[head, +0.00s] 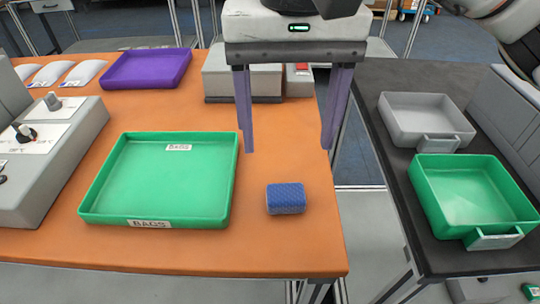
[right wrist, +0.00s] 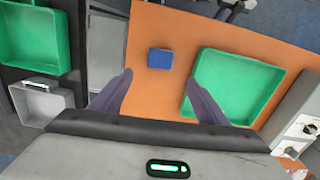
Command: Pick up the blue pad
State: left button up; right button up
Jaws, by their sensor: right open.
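The blue pad (head: 286,198) is a small textured block lying on the orange table (head: 270,245), near its front right corner and right of the green tray. It also shows in the right wrist view (right wrist: 160,58), beyond and between my fingertips. My right gripper (head: 288,150) is open and empty, with its two purple fingers pointing down above the table, higher up in the head view than the pad. Its fingers also show in the right wrist view (right wrist: 158,80), apart with nothing between them. My left gripper is not in view.
A green tray (head: 232,185) labelled BAGS stands left of the pad. A purple tray (head: 147,69) and a grey box (head: 218,80) stand at the back. A grey control panel (head: 75,150) is at left. A black table at right holds grey (head: 428,118) and green bins (head: 470,190).

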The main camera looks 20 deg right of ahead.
send_over(286, 192)
jog(key=f, duration=0.4)
jog(key=shift+w+f, duration=0.3)
jog(key=f, duration=0.5)
jog(key=shift+s, duration=0.35)
jog(key=shift+f, duration=0.2)
jog(key=c, duration=0.9)
jog(key=shift+c, duration=1.1)
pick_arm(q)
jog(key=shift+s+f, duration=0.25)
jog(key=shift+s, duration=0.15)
